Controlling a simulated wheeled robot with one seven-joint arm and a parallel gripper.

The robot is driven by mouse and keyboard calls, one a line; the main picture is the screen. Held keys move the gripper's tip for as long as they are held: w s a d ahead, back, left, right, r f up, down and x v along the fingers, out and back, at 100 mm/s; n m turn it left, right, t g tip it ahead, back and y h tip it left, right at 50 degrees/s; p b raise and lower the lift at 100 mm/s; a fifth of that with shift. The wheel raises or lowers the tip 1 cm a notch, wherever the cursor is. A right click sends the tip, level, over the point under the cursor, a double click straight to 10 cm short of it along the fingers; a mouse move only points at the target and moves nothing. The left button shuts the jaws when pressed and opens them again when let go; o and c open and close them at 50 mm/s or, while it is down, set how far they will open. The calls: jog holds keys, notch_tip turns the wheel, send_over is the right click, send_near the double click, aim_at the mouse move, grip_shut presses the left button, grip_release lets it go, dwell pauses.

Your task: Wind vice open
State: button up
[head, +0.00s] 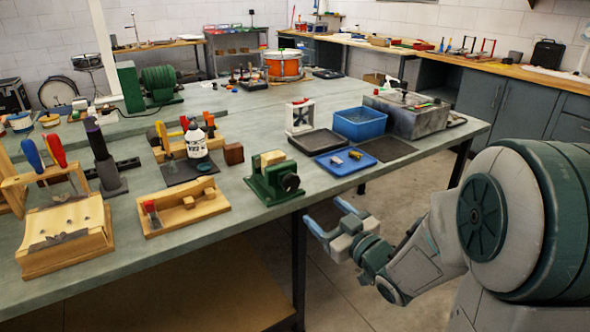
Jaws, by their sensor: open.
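A small green vice (268,184) stands at the front edge of the bench, right of its middle. A light wooden piece (272,158) shows at the top of its jaws. A dark round part (290,183) is on the vice's front right side. I cannot make out a handle or how wide the jaws are. My gripper (326,222) is in front of the bench edge, to the right of and below the vice, apart from it. Its blue fingers are spread with nothing between them.
A blue tray (333,168) with small parts lies right of the vice, near a blue bin (360,136) and a dark tray (318,150). A wooden block stand (180,228) is to the left. The floor before the bench is clear.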

aim_at(293, 184)
jog(key=x, duration=1.3)
jog(key=shift+w+a, duration=0.25)
jog(key=shift+w, duration=0.05)
jog(key=c, duration=1)
